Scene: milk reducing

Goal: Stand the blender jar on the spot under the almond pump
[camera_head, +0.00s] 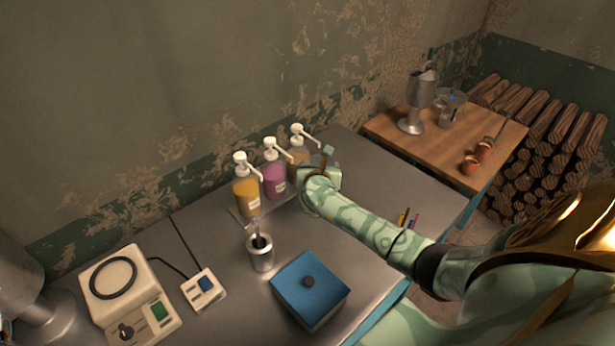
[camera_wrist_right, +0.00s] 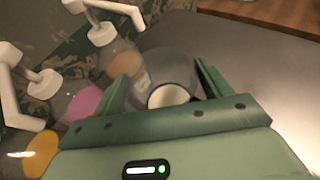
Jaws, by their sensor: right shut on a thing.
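Three pump bottles stand in a row by the wall: yellow (camera_head: 246,197), magenta (camera_head: 274,181) and tan (camera_head: 297,160). Their labels are too small to read. My right gripper (camera_head: 329,160) is just right of the tan bottle. The jar stands out poorly in the head view, behind the gripper. The tan bottle (camera_wrist_right: 125,62) is just left of the jar in the wrist view. The spot under that pump is hidden. My left gripper is out of view.
A white device with a black ring (camera_head: 113,278) is cabled to a small control box (camera_head: 204,289). A metal cup (camera_head: 260,252) and blue box (camera_head: 310,289) stand in front. A wooden side table (camera_head: 440,150) is beyond.

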